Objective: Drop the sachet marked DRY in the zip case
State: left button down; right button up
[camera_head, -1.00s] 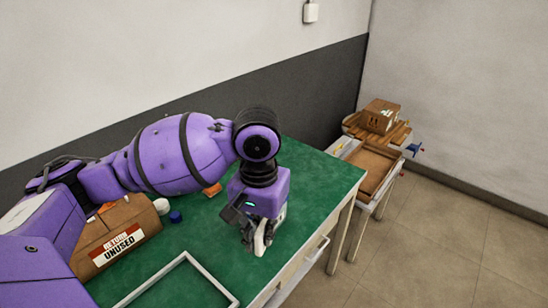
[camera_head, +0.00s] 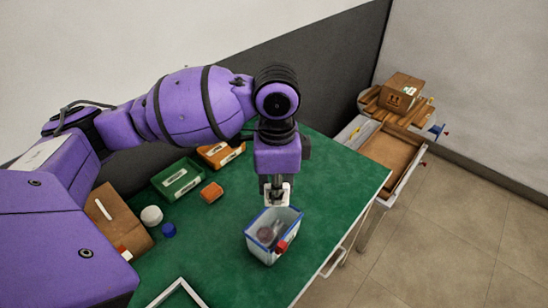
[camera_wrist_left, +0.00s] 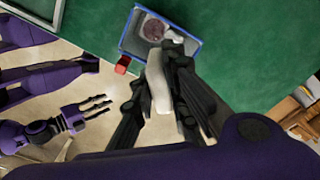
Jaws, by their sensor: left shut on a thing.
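My left gripper (camera_head: 277,196) is shut on a whitish sachet, which shows as a pale strip between the fingers in the left wrist view (camera_wrist_left: 157,82). No lettering is readable on it. The zip case (camera_head: 259,247) is a clear open-topped box with a blue rim and a red tab on the green table. The gripper is at its back rim in the head view. The left wrist view shows the case (camera_wrist_left: 128,37) beyond the fingertips, with a dark round item and a pale item inside. My right gripper (camera_wrist_left: 97,110) is low at the left there, fingers apart and empty.
A green box (camera_head: 178,180), an orange box (camera_head: 222,153), an orange block (camera_head: 212,193), a white cap (camera_head: 151,215) and a blue cap (camera_head: 168,231) stand left of the case. A brown carton (camera_head: 122,222) is further left. Table right of the case is clear.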

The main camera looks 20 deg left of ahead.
pick_arm(q)
jog(key=m, duration=0.2)
jog(key=d+m, duration=0.1)
jog(key=m, duration=0.7)
jog(key=shift+w+d+f+m, duration=0.1)
jog(key=shift+d+f+m, duration=0.1)
jog(key=shift+d+m, duration=0.1)
jog(key=m, duration=0.5)
jog(key=shift+w+d+f, duration=0.15)
jog(key=shift+w, duration=0.05)
jog(key=m, duration=0.2)
jog(key=shift+d+f+m+p, duration=0.1)
jog(key=shift+m+p, duration=0.2)
jog(key=m, duration=0.4)
jog(key=shift+w+d+f, duration=0.15)
jog(key=shift+d, duration=0.05)
notch_tip(320, 180, down, 5)
jog(key=m+b, duration=0.2)
jog(key=m, duration=0.1)
jog(key=shift+d+m, duration=0.1)
jog(key=shift+m, duration=0.3)
pick_arm(e)
jog(key=shift+s+d+f, duration=0.1)
jog(key=shift+s+f, duration=0.1)
jog(key=shift+f, duration=0.4)
jog(key=shift+s, duration=0.2)
